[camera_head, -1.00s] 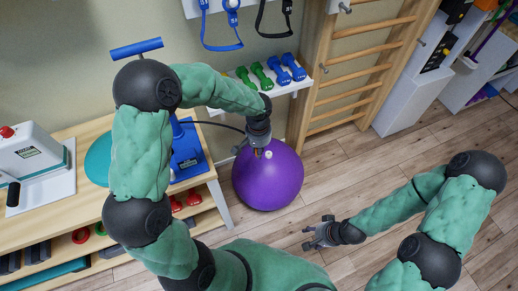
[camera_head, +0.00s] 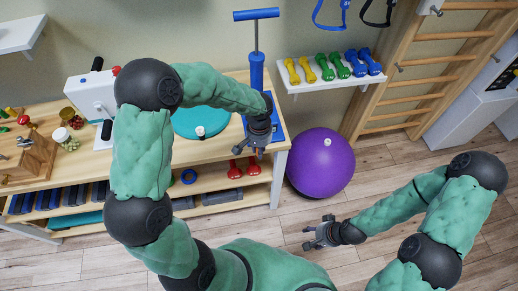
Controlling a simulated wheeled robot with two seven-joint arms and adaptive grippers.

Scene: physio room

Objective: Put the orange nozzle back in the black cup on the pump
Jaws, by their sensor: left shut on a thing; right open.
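The blue pump (camera_head: 256,70) stands upright at the right end of the wooden bench, with its T-handle (camera_head: 256,14) up and its blue base (camera_head: 280,130) partly hidden by my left gripper. My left gripper (camera_head: 259,153) points down, in front of the pump base near the bench's front edge. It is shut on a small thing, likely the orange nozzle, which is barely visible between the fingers. The black cup on the pump cannot be made out; my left arm and gripper cover that side. My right gripper (camera_head: 318,236) is open and empty over the floor.
The bench (camera_head: 215,150) carries a teal disc (camera_head: 197,120), a white device (camera_head: 92,95) and jars. Red dumbbells (camera_head: 244,168) lie on its lower shelf. A purple ball (camera_head: 320,165) sits on the floor right of the bench. A dumbbell shelf (camera_head: 327,84) hangs behind.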

